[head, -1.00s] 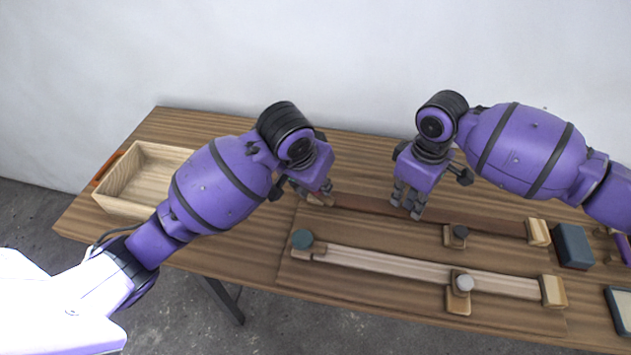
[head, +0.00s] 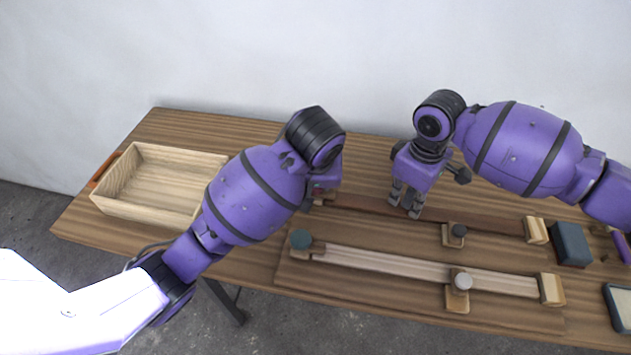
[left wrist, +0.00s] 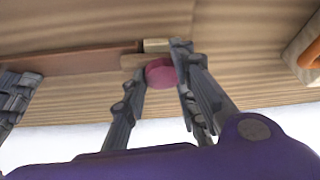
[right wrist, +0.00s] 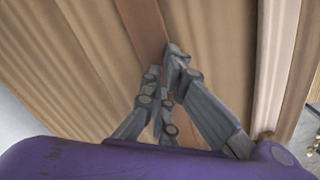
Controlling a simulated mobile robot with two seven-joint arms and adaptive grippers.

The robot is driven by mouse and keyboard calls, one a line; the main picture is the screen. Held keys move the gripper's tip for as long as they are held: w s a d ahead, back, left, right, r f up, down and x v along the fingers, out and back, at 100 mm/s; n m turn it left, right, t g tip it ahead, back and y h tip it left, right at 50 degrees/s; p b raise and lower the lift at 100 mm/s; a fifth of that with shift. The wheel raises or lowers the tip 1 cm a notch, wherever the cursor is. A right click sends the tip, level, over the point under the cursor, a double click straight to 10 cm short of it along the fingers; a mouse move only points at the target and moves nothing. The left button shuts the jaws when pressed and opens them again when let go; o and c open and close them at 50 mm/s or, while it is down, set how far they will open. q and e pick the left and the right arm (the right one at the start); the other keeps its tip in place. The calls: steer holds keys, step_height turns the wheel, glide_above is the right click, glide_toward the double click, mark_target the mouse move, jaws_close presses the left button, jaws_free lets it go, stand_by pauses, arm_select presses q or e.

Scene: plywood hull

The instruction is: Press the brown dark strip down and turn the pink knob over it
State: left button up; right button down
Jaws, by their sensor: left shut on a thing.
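The brown dark strip (head: 480,221) lies lengthwise along the back of the wooden board, with its left part behind my arms. It also shows in the left wrist view (left wrist: 85,60) and the right wrist view (right wrist: 143,22). The pink knob (left wrist: 161,73) is by the strip's end, between the fingers of my left gripper (left wrist: 163,80), which is shut on it. In the head view my left arm hides the knob. My right gripper (head: 405,208) points down at the middle of the strip. Its fingertips (right wrist: 163,62) are close together at the strip; contact is hard to judge.
A lighter strip (head: 420,270) lies in front, with a teal knob (head: 301,239) and a grey knob (head: 463,282). A dark knob (head: 459,231) sits on a block by the brown strip. An open wooden box (head: 115,207) stands left; a blue block (head: 572,245) lies right.

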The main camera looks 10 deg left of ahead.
arm_select(q)
steer(key=o, duration=0.9)
steer(key=shift+s+d+f, duration=0.2)
steer(key=shift+s, duration=0.05)
arm_select(e)
steer(key=shift+f, duration=0.15)
arm_select(q)
steer(key=o, duration=0.3)
arm_select(e)
steer(key=shift+s+d, duration=0.1)
arm_select(q)
steer(key=shift+r, duration=0.15)
steer(key=shift+w, duration=0.1)
steer(key=shift+a+r, duration=0.1)
steer(key=shift+r, duration=0.15)
steer(key=shift+w+r, duration=0.1)
steer(key=shift+r, duration=3.3)
steer(key=shift+r, duration=0.1)
arm_select(e)
steer(key=shift+r, duration=0.2)
arm_select(q)
step_height(320, 180, up, 11)
steer(key=t+p, duration=0.1)
steer(key=p, duration=0.2)
steer(key=shift+w+f+p, duration=0.2)
steer(key=shift+w+p, duration=0.15)
steer(key=shift+p, duration=0.05)
arm_select(e)
steer(key=shift+r, duration=3.45)
